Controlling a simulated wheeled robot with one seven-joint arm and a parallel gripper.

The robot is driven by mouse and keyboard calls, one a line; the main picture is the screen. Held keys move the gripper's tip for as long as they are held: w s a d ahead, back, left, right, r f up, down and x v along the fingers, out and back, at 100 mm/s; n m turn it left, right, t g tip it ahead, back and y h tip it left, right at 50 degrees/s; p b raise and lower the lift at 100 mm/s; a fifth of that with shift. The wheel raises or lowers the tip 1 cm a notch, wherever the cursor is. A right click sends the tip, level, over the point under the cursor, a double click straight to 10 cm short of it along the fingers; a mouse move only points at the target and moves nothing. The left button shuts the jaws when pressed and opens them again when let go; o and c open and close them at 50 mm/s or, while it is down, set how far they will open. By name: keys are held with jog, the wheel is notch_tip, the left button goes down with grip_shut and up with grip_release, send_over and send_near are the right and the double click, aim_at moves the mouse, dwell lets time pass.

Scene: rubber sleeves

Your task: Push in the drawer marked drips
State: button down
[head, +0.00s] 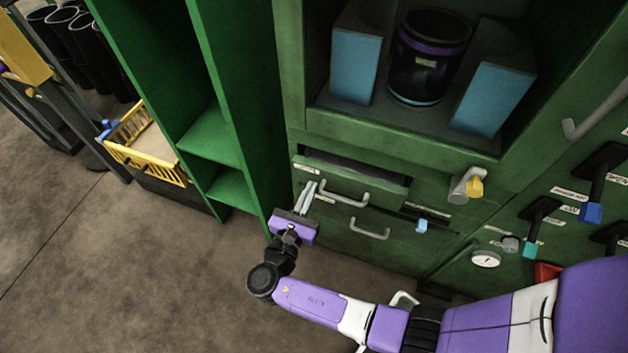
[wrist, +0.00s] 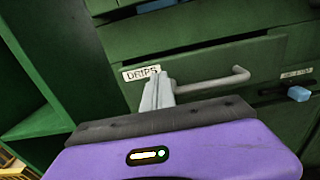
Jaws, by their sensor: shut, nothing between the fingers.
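The drawer marked DRIPS (wrist: 200,66) is green with a grey bar handle (wrist: 215,82). Its white label (wrist: 141,73) is at the upper left of its front. In the head view the drawer (head: 384,187) stands partly out from the cabinet, with a dark gap above its front edge. My gripper (head: 310,187) is shut and empty, its fingertips at the left part of the drawer front, by the handle's left end. In the wrist view the closed fingers (wrist: 157,88) cover part of the front just right of the label. I cannot tell whether they touch.
A lower drawer handle (head: 370,232) sits beneath. A blue knob (head: 422,226) and a yellow-tipped knob (head: 474,187) are to the right. An open shelf above holds a black canister (head: 428,60) between blue blocks. A green shelf unit (head: 212,135) stands left; the floor before it is clear.

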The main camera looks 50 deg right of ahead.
aim_at(318, 172)
jog(key=shift+x, duration=1.6)
jog(key=shift+p+x, duration=0.4)
jog(key=shift+x, duration=2.15)
jog(key=shift+r, duration=0.1)
